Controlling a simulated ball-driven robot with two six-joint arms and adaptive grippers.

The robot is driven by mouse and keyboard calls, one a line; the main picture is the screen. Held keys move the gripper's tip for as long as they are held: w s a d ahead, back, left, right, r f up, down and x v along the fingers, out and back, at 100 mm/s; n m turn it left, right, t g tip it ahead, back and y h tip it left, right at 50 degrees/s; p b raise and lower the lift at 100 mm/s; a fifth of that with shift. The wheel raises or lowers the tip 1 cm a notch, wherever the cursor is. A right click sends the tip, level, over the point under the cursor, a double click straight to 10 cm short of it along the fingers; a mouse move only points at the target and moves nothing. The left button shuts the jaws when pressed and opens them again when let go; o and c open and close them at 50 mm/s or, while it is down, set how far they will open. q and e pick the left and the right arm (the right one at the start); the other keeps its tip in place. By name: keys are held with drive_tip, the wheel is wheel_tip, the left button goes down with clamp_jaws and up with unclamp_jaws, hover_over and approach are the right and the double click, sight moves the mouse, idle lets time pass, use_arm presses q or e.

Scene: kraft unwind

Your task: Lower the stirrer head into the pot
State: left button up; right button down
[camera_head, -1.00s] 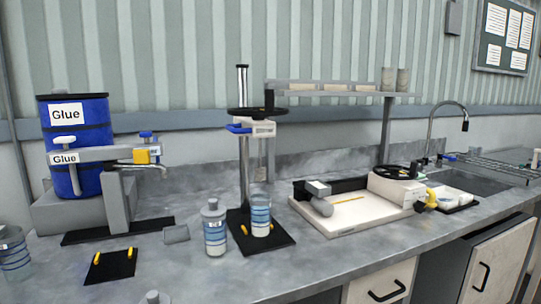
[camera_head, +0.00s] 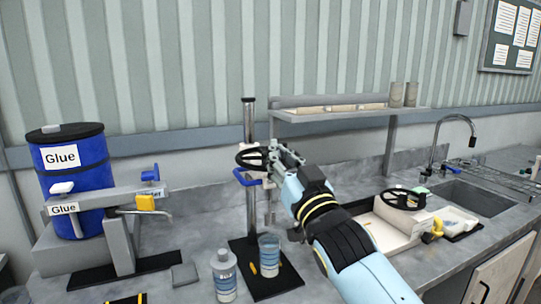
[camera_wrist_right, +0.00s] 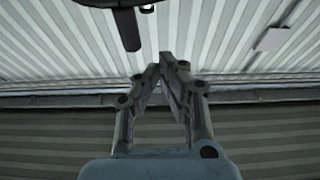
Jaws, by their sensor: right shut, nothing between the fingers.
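The stirrer stand has an upright metal column (camera_head: 249,130) with a black handwheel (camera_head: 251,158) on it. A blue handle (camera_head: 246,178) sits below the wheel. The lower stirrer shaft hangs above the pot. The pot (camera_head: 269,256), a clear cup with blue bands, stands upright on the black base (camera_head: 284,279). My right gripper (camera_head: 276,152) is at the wheel's right side, shut and empty; whether it touches the rim I cannot tell. In the right wrist view its fingertips (camera_wrist_right: 165,62) meet, with a dark curved piece above them. My arm hides part of the stirrer head. My left gripper is out of view.
A blue glue drum (camera_head: 75,180) with its dispenser stands at the left. A bottle (camera_head: 224,276) stands beside the pot. A shelf (camera_head: 345,113) is behind my right arm. A pale machine with another black wheel (camera_head: 403,199) is to the right, before the sink (camera_head: 470,200).

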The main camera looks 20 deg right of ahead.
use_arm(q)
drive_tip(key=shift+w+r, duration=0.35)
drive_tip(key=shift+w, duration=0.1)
use_arm(e)
drive_tip(key=w, duration=0.1)
drive_tip(key=w+f, duration=0.2)
drive_tip(key=w, duration=0.1)
drive_tip(key=shift+w+f, duration=0.1)
drive_tip(key=shift+f, duration=0.15)
